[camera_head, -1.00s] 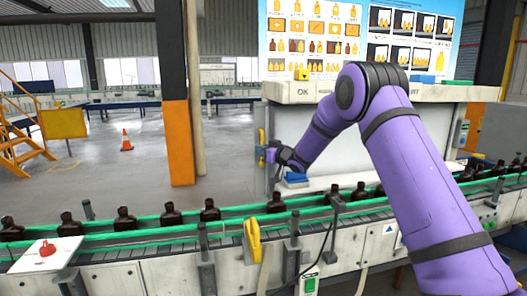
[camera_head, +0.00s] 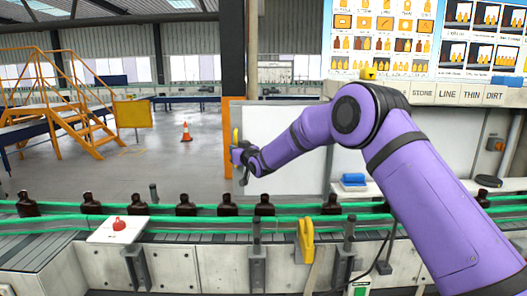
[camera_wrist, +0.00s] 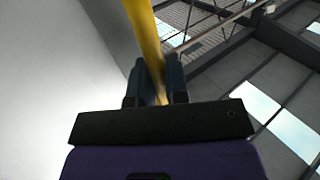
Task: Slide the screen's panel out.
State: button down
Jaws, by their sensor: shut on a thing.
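The large screen (camera_head: 430,40) with bottle pictures stands at the upper right. A pale panel (camera_head: 285,125) stands out past the screen's left edge, below its level. A narrow upright yellow handle (camera_head: 236,136) is at the panel's left edge. My gripper (camera_head: 238,155) is at this handle. In the wrist view, the yellow handle (camera_wrist: 143,30) runs down between the two dark fingers of my gripper (camera_wrist: 158,80), which is shut on it. The panel (camera_wrist: 60,80) fills the left of that view. My arm hides part of the panel and its right end.
A conveyor with green rails (camera_head: 150,213) and several dark bottles (camera_head: 186,205) crosses in front. A yellow bracket (camera_head: 306,240) stands on its near side. An orange post (camera_head: 229,120) stands just behind my gripper. The floor to the left is open.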

jog(key=a, duration=1.1)
jog(key=shift+a, duration=0.35)
jog(key=c, duration=1.2)
grip_release()
jog(key=shift+o, duration=0.2)
jog(key=v, duration=0.7)
jog(key=shift+s+d, duration=0.15)
jog(key=shift+s, duration=0.1)
